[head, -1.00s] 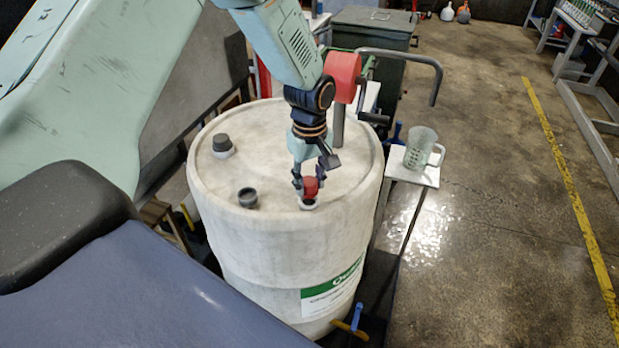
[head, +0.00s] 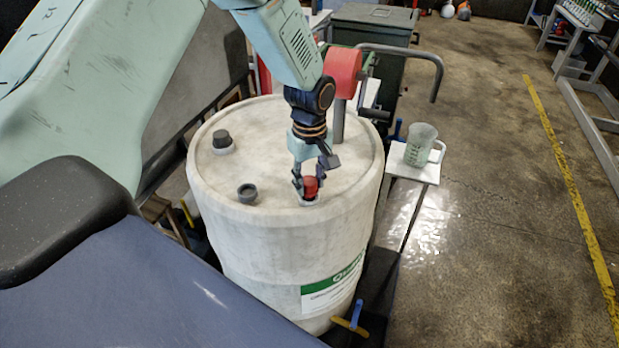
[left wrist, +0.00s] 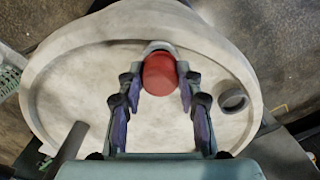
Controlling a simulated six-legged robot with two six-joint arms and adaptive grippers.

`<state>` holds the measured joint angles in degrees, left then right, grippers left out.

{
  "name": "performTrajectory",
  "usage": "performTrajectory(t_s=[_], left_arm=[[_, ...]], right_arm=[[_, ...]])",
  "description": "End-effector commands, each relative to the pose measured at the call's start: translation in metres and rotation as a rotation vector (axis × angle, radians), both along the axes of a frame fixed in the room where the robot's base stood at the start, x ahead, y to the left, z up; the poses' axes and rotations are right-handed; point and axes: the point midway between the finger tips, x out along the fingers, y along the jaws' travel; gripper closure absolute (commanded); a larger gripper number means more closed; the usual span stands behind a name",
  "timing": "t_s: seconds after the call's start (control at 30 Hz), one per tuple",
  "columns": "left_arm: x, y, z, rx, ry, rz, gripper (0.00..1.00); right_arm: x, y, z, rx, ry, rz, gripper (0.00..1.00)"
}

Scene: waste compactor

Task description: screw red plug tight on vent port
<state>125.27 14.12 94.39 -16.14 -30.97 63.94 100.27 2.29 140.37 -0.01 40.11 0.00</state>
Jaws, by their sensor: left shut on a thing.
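The red plug (head: 310,187) is between the fingers of my left gripper (head: 308,190), which is shut on it. The plug is at the vent port (head: 308,202), a light ring near the front edge of the white drum's top (head: 270,222). In the left wrist view the red plug (left wrist: 159,74) sits between the two fingertips, with the pale port rim (left wrist: 159,47) showing just beyond it. How deep the plug sits in the port is hidden by the plug and fingers. My right gripper is not in view.
A grey capped port (head: 222,142) and an open dark port (head: 247,194) are on the drum top. A pump with a curved handle (head: 400,52) rises at the back. A measuring jug (head: 421,146) stands on a small white shelf (head: 414,170) at right.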

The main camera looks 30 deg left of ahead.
Motion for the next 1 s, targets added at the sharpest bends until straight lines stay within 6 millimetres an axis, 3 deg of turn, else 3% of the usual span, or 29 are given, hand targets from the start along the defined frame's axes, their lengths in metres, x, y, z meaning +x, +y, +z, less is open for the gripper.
performTrajectory(t_s=[1.0], left_arm=[[0.0001,0.0000,-0.0109,0.000,0.000,0.000,0.95]], right_arm=[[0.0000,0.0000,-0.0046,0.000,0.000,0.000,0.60]])
